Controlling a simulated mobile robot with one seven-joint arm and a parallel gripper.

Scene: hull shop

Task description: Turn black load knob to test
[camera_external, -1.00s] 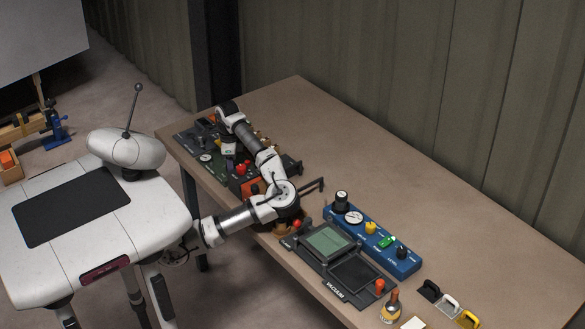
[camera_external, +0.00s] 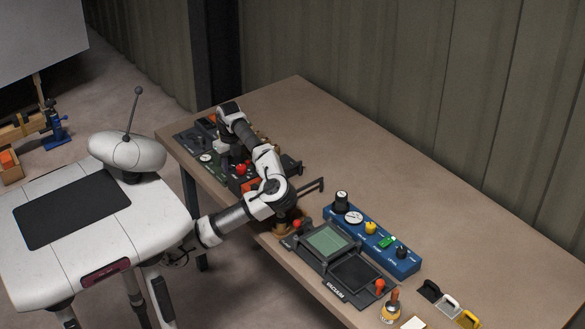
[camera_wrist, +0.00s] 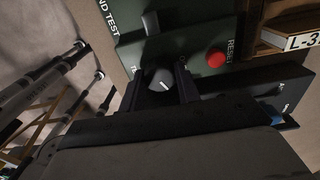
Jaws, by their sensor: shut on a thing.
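The black load knob (camera_wrist: 160,82), round with a white pointer line, sits on a dark green panel (camera_wrist: 186,32) in the wrist view. My gripper (camera_wrist: 161,76) is shut on it, with one dark finger on each side. The pointer line slants across the knob's top. The lettering beside the knob is mostly hidden by a finger, so I cannot read the setting. In the external view the green panel (camera_external: 215,168) lies at the table's far left end, and my arm hides the knob there.
A grey lever or knob (camera_wrist: 151,22) and a red RESET button (camera_wrist: 215,58) are close to my fingers. A white tag marked L-3 (camera_wrist: 302,41) stands at the right. A blue panel (camera_external: 372,243) and a vacuum unit (camera_external: 340,255) occupy the table's nearer part. The table's back is clear.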

